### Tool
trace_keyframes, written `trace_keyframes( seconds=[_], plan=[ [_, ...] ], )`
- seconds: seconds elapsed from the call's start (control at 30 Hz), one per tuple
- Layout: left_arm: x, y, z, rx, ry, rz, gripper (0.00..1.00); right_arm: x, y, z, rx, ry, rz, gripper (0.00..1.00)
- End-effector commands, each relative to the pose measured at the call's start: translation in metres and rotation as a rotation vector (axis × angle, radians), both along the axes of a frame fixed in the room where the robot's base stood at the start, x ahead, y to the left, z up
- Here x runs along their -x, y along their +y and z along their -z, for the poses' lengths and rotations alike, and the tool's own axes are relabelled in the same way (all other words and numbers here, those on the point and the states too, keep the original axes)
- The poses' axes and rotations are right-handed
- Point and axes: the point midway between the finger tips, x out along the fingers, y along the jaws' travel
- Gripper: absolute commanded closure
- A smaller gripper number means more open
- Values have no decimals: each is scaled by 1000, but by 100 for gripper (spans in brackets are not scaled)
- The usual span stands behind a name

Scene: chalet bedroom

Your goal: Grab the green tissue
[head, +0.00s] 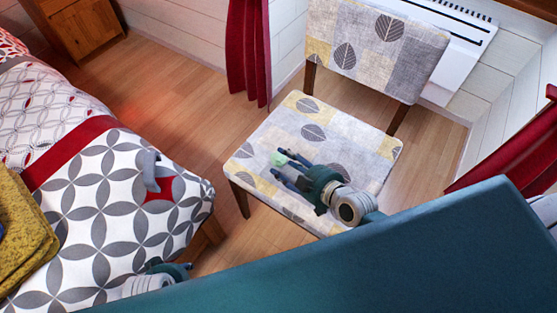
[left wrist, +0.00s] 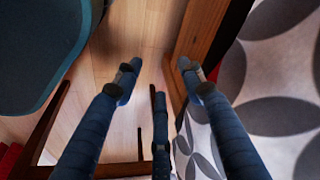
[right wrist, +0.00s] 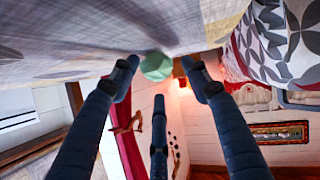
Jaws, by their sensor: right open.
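The green tissue (head: 279,159) is a small pale green piece on the patterned seat of the chair (head: 318,122). My right gripper (head: 280,165) is low over the seat, with its fingertips at the tissue. In the right wrist view, the tissue (right wrist: 156,66) shows between and beyond the spread fingertips. That gripper is open, and I cannot tell whether it touches the tissue. My left gripper shows only partly at the bottom of the head view, beside the bed. In the left wrist view, my left gripper (left wrist: 155,78) is open and empty above the wooden floor.
The bed (head: 95,225) with a patterned cover is at the left, with a grey object (head: 150,170) and a folded yellow towel (head: 24,220) on it. The chair back (head: 375,48) rises behind the seat. Wooden floor (head: 175,105) lies free between bed and chair.

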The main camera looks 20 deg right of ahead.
Motion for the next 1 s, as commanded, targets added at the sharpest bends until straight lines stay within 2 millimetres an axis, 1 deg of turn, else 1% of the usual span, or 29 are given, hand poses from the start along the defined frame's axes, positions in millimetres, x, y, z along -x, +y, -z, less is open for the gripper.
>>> trace_keyframes(
  seconds=[0.03, 0.13, 0.3, 0.47, 0.53, 0.57, 1.0],
  plan=[
    [-1, 0, -6, 0, -6, -1, 60, -5, 1, 6, -1, -1, 0, 53],
    [-2, 0, -17, 0, -10, -2, 60, -16, 6, 11, -3, 0, 1, 53],
    [-2, 1, -25, 0, -13, -2, 60, -21, 8, 15, 0, 3, -1, 53],
    [-2, 1, -26, 0, -12, -2, 60, -21, 8, 15, 0, 3, -1, 53],
    [-2, 0, -25, 0, -12, -2, 60, -21, 8, 15, 0, 4, -1, 65],
    [-2, 0, -25, 0, -12, -2, 60, -21, 8, 15, 0, 4, -1, 67],
    [-3, 0, -26, 1, -14, -2, 60, -21, 8, 13, 1, 2, 0, 68]
  ],
)
